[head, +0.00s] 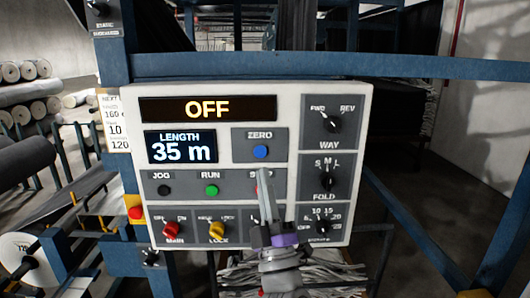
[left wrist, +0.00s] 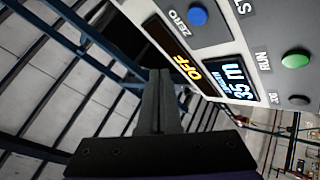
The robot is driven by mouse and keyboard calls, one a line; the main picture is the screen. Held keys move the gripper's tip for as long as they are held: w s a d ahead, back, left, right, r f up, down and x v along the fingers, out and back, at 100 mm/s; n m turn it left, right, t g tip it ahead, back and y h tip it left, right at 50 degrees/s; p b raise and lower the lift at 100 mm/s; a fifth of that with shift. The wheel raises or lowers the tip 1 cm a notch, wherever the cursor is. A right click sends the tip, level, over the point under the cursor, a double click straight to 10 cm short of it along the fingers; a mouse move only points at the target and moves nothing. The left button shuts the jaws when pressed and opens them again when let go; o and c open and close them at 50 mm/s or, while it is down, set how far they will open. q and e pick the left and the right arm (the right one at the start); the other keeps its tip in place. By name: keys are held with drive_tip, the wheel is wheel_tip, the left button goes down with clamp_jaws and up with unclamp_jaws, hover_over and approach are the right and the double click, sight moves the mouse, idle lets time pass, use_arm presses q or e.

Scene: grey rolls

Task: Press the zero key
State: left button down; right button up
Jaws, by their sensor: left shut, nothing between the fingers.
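The control panel (head: 230,128) is a pale box on a blue frame. Its zero key (head: 260,152) is a round blue button on a grey plate marked ZERO, right of the length display (head: 180,146), which reads 35 m. The blue key also shows at the top of the left wrist view (left wrist: 198,16). My left gripper (head: 264,174) is shut and empty, its fingertips just below the blue key in the head view. They cover most of the STOP label and its button. In the left wrist view the closed fingers (left wrist: 159,75) appear apart from the key. My right gripper is not in view.
The upper display (head: 207,109) reads OFF. Around the key are the green RUN button (head: 212,190), the black JOG button (head: 164,190), a red MAIN knob (head: 171,230), a yellow LOCK knob (head: 216,230) and black WAY (head: 332,122) and FOLD (head: 326,181) dials. Blue bars frame the panel.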

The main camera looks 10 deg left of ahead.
sight(260, 152)
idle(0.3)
use_arm(q)
drive_tip(key=shift+w+a, duration=0.4)
drive_tip(key=shift+w, duration=1.05)
drive_tip(key=shift+w+a, duration=0.4)
drive_tip(key=shift+w, duration=1)
drive_tip(key=shift+w+a, duration=0.4)
drive_tip(key=shift+w, duration=1.05)
drive_tip(key=shift+s, duration=0.1)
drive_tip(key=shift+w+a, duration=0.15)
drive_tip(key=shift+w, duration=0.3)
